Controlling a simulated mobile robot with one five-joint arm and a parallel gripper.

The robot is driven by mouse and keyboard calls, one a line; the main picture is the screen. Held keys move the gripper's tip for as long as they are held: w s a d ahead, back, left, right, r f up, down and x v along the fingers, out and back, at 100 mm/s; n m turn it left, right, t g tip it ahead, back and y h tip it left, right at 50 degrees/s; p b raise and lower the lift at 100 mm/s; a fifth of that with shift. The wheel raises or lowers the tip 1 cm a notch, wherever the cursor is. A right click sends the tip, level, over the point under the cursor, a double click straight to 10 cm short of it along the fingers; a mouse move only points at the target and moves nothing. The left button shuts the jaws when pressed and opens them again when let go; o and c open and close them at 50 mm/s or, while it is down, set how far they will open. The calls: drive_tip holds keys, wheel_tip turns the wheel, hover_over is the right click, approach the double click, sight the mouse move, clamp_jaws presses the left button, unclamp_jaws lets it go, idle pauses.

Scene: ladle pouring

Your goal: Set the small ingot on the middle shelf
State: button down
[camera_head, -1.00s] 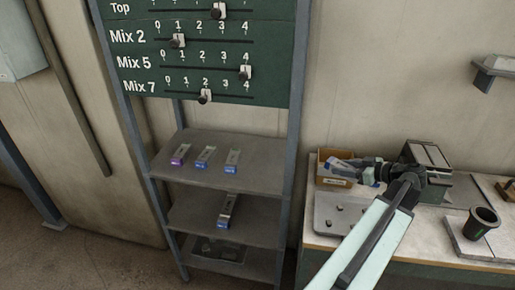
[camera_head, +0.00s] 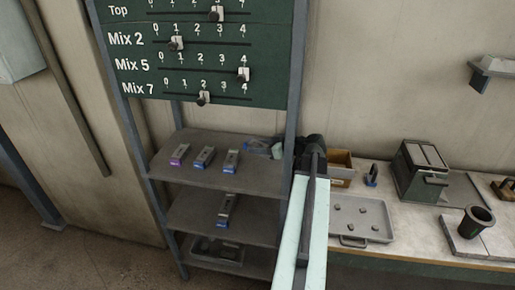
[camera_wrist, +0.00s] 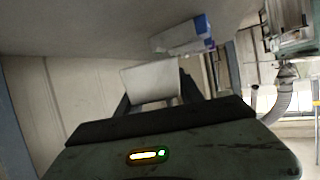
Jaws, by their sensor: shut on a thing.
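My gripper (camera_wrist: 155,88) is shut on a plain pale grey block, seemingly the small ingot (camera_wrist: 150,80), in the wrist view. In the head view my gripper (camera_head: 258,147) is at the right rear of the rack's upper shelf (camera_head: 255,182), partly hidden by the post and my arm; the block cannot be made out there. The middle shelf (camera_head: 188,212) is below and holds one grey bar with a blue end (camera_head: 226,207). Three bars with coloured ends stand in a row on the upper shelf, the rightmost one (camera_head: 231,161) nearest my gripper.
The rack's right post (camera_head: 297,70) stands beside my arm. A green slider board (camera_head: 200,50) hangs above the shelves. The bottom shelf holds dark items (camera_head: 215,249). On the bench at right are a cardboard box (camera_head: 341,168), a grey tray (camera_head: 352,205) and a dark cup (camera_head: 478,220).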

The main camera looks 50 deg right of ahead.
sight(260, 167)
drive_tip(key=shift+f+b, duration=3.4)
drive_tip(key=shift+f+b, duration=0.45)
drive_tip(key=shift+f, duration=0.05)
drive_tip(key=c, duration=0.7)
unclamp_jaws()
drive_tip(key=shift+o, duration=0.2)
drive_tip(key=shift+s+r, duration=0.1)
drive_tip(key=shift+s, duration=0.05)
